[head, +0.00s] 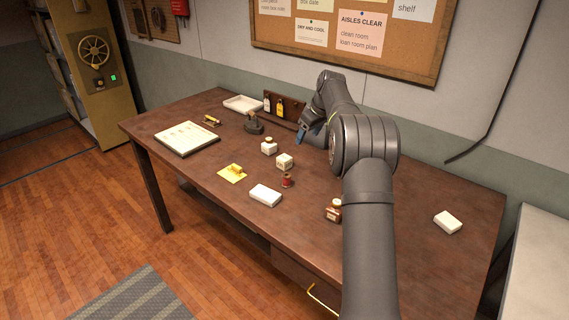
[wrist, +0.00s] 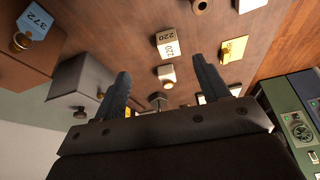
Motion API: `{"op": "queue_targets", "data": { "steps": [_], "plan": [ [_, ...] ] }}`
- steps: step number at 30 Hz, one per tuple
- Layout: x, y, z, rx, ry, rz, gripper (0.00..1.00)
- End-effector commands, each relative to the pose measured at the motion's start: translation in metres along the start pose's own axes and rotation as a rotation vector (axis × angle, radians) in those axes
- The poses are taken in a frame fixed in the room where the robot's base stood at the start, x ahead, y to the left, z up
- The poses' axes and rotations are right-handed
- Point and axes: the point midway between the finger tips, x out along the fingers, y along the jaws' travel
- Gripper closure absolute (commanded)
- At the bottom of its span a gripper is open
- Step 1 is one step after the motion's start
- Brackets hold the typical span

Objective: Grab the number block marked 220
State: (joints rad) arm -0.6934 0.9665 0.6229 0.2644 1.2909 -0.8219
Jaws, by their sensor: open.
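The block marked 220 (wrist: 167,47) is a small pale block with dark digits on two faces. It stands on the brown table, and in the head view it is the pale block (head: 285,161) near the middle, its digits too small to read there. My gripper (wrist: 160,66) is open and empty, its two dark fingers apart. In the wrist view the block shows beyond and between the fingertips, not touched. In the head view my gripper (head: 302,134) is above the table, behind and slightly right of the block.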

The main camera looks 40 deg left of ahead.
Motion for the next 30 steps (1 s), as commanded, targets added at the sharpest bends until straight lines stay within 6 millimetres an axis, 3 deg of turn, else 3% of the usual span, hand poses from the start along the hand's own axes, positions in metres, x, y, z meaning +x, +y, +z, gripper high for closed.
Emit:
{"op": "queue_targets", "data": {
  "steps": [3, 6, 21, 30],
  "plan": [
    [0.009, -0.013, -0.024, -0.018, 0.019, -0.012, 0.32],
    [0.018, -0.016, -0.029, -0.022, 0.023, -0.016, 0.32],
    [0.116, -0.016, -0.031, -0.022, 0.023, -0.014, 0.32],
    [0.138, -0.015, -0.031, -0.021, 0.023, -0.014, 0.32]
  ]
}}
